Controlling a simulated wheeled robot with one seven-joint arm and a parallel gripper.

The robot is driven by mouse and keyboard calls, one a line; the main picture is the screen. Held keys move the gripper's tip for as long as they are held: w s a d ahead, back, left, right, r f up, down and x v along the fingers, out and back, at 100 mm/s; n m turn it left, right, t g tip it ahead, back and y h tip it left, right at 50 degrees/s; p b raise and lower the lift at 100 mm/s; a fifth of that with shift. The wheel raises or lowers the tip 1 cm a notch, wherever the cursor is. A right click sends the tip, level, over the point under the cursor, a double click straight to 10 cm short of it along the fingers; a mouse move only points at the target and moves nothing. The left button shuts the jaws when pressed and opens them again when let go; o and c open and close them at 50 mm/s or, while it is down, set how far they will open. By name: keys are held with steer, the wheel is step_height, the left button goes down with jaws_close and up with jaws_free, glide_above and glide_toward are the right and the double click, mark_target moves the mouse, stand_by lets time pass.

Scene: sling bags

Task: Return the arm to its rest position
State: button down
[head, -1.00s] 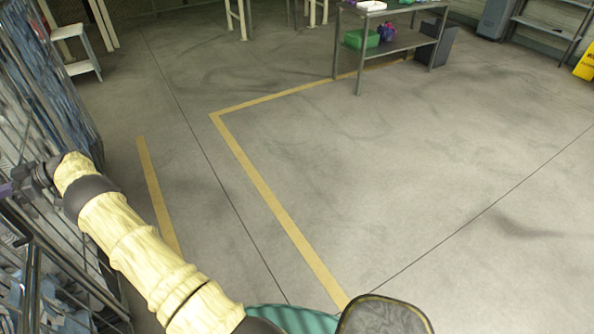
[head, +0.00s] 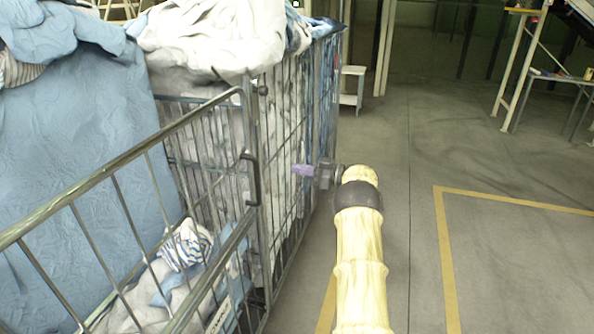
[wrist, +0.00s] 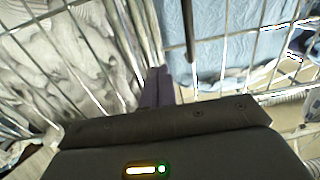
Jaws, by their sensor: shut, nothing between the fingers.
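My gripper (head: 303,170) shows in the head view at the end of my pale-sleeved arm, with its purple fingers pointing left toward the side of a metal cage trolley. In the wrist view my gripper (wrist: 158,84) has its fingers together, with nothing between them. The fingertips are close to the trolley's wire bars; I cannot tell whether they touch. No sling bag can be made out.
The wire cage trolley (head: 250,150) holds white and blue cloth. A nearer open-fronted cage (head: 110,165) holds a large blue cloth (head: 75,160) and striped cloth. A small white step stool (head: 352,88) stands behind. The concrete floor (head: 500,260) to the right is clear.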

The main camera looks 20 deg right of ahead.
steer(key=shift+a, duration=0.1)
steer(key=shift+w+r, duration=0.1)
steer(key=shift+w, duration=0.05)
steer(key=w+a+r+m+t+h, duration=0.1)
steer(key=w+r+m+t+h, duration=0.3)
steer(key=r+m+t+h, duration=0.25)
steer(key=s+a+m+g+h, duration=0.2)
steer(key=s+a+m+h, duration=0.15)
steer(key=h, duration=0.35)
steer(key=s+a+f+g, duration=0.4)
steer(key=s+a, duration=0.1)
steer(key=s, duration=0.8)
steer(key=s+a+f+g, duration=0.4)
steer(key=s+a+g, duration=0.1)
steer(key=s, duration=0.8)
steer(key=s+a+f+g, duration=0.3)
steer(key=s+a, duration=0.3)
steer(key=s, duration=0.7)
steer(key=shift+s+a+f+g, duration=0.15)
steer(key=shift+a+f+g, duration=0.2)
steer(key=shift+g, duration=0.4)
steer(key=shift+d, duration=0.1)
